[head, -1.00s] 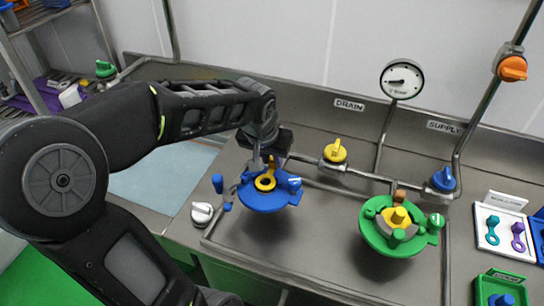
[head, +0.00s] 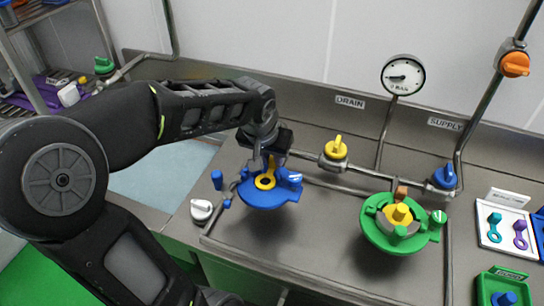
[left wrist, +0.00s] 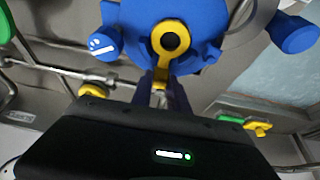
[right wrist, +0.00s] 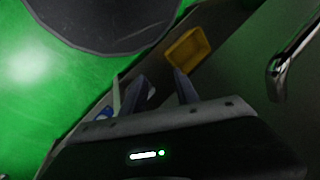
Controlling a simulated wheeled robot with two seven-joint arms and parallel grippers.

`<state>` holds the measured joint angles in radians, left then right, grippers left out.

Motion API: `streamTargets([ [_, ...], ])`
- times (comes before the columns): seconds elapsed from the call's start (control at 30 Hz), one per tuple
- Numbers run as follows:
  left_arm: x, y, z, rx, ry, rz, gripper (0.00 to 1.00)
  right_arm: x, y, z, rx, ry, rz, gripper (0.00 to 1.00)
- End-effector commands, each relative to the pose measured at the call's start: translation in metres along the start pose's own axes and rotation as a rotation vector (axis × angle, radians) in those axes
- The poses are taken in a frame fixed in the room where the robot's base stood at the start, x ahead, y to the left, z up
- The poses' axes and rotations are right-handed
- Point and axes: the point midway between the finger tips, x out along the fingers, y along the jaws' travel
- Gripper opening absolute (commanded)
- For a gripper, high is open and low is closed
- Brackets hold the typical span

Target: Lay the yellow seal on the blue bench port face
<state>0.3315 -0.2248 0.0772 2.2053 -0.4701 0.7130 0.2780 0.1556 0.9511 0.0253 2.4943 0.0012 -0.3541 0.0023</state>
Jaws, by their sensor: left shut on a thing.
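The yellow seal (head: 264,181), a ring with a tab, lies over the middle of the blue bench port face (head: 265,200). In the left wrist view the seal (left wrist: 158,61) looks centred on the blue port face (left wrist: 205,18); whether it touches fully, I cannot tell. My left gripper (head: 262,164) is shut on the seal's tab, and its fingers (left wrist: 163,86) show at the tab's end. My right gripper (right wrist: 160,86) is open with nothing seen between its fingers, low beside the bench.
A green port (head: 375,236) with a yellow centre stands to the right. The yellow drain valve (head: 336,148) and blue supply valve (head: 444,177) are on the pipe behind. A white tray (head: 520,248) with teal and purple pieces is at the far right.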

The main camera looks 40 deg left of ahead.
Motion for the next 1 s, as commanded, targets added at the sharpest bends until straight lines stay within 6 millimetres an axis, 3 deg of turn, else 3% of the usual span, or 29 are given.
streamTargets([
  [0.33, 0.0, 0.0, 0.0, 0.0, 0.0, 0.0, 0.46, 0.0, 0.0, 0.0, 0.0, 0.0, 0.0, 0.36],
  [0.67, -0.001, 0.0, 0.0, 0.0, 0.001, 0.0, 0.46, -0.001, -0.001, -0.002, -0.002, 0.004, -0.004, 0.36],
  [1.0, -0.049, 0.0, -0.001, 0.0, 0.006, 0.0, 0.46, 0.003, 0.0, -0.001, -0.003, 0.003, -0.004, 0.36],
])
